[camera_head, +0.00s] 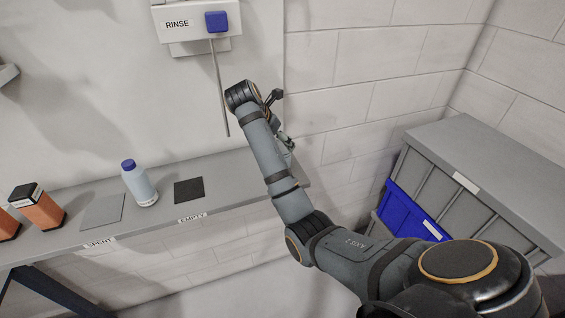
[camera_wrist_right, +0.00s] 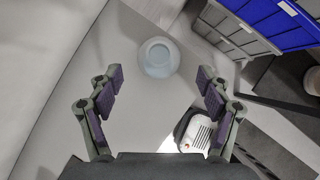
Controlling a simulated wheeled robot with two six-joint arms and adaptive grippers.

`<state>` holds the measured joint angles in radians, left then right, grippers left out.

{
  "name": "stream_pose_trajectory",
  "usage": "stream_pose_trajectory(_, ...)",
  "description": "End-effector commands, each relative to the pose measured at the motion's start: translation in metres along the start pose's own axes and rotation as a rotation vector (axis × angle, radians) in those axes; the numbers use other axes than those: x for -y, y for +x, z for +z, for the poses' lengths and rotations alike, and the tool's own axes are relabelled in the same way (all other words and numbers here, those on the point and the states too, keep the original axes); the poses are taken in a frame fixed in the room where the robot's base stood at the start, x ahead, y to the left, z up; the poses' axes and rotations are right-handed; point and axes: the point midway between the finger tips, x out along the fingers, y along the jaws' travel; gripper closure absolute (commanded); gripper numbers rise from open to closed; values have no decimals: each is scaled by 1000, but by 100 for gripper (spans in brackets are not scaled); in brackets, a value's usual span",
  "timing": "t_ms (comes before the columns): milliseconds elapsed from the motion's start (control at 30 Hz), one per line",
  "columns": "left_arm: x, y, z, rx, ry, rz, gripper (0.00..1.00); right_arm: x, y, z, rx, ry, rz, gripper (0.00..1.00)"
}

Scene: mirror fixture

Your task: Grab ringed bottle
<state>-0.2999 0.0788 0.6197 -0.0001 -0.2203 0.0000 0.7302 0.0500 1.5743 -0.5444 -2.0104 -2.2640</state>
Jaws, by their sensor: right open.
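In the right wrist view, a pale blue, translucent round object (camera_wrist_right: 159,58), seen from above, stands on the grey shelf (camera_wrist_right: 118,70). It lies ahead of my right gripper (camera_wrist_right: 160,85), centred between the open fingers and apart from them. I cannot make out a ring on it. In the head view, my right gripper (camera_head: 284,138) is at the right end of the shelf, mostly hidden by my own arm. A pale bottle with a blue cap (camera_head: 138,183) stands upright on the shelf, left of the dark square pad. My left gripper is not in view.
A rinse unit (camera_head: 177,24) with a thin pipe hangs on the wall above the shelf. A grey pad (camera_head: 102,211) and dark pad (camera_head: 189,190) lie bare. A blue bin (camera_head: 405,212) sits in a grey cabinet at right.

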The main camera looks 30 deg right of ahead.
Motion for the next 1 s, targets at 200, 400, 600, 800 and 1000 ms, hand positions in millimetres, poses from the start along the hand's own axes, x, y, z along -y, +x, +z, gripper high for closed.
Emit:
stream_pose_trajectory(200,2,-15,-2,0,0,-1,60,-1,17,7,1,-1,-6,22)
stream_pose_trajectory(400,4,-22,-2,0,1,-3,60,-2,47,6,1,0,-1,22)
stream_pose_trajectory(600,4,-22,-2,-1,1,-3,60,-2,51,5,0,1,1,22)
stream_pose_trajectory(800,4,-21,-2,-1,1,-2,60,-2,50,5,0,1,1,42)
stream_pose_trajectory(1000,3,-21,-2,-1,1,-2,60,-2,50,5,0,1,1,69)
